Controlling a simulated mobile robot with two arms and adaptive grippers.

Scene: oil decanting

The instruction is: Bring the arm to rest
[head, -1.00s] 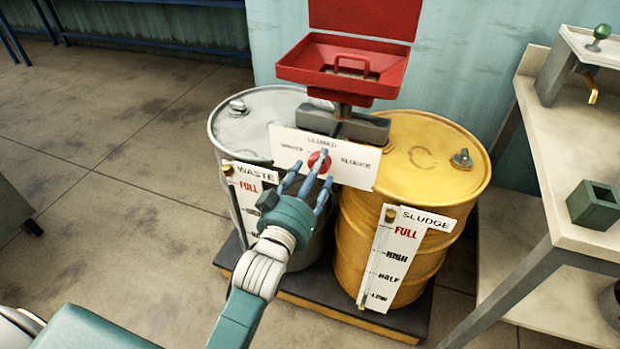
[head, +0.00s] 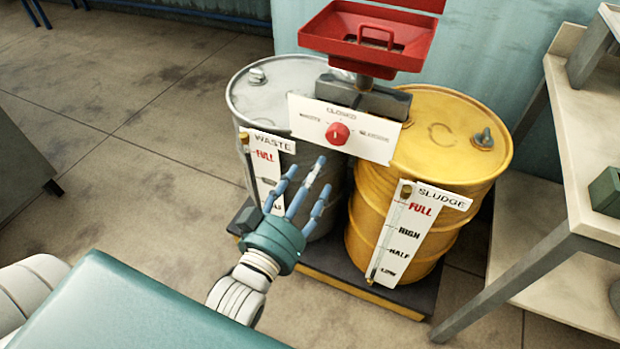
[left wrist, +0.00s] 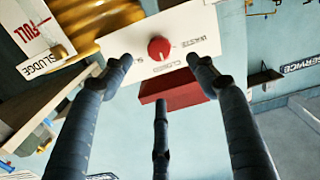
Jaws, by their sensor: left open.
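My left gripper (head: 303,188) is open and empty in front of the drums, below and apart from the white selector plate (head: 345,128). The plate bears a red knob (head: 337,133) and the word CLOSED at its top; the knob's white mark points up toward that word. In the left wrist view, three spread fingers (left wrist: 160,95) show with nothing between them, and the red knob (left wrist: 159,49) lies beyond them. My left forearm and a teal part of my body fill the lower left of the head view. My right gripper is in neither view.
A grey WASTE drum (head: 242,95) and a yellow SLUDGE drum (head: 440,130) stand on a dark pallet (head: 385,297). A red funnel tray (head: 368,40) sits above the plate. A workbench (head: 575,150) with a green block (head: 606,190) is at the right.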

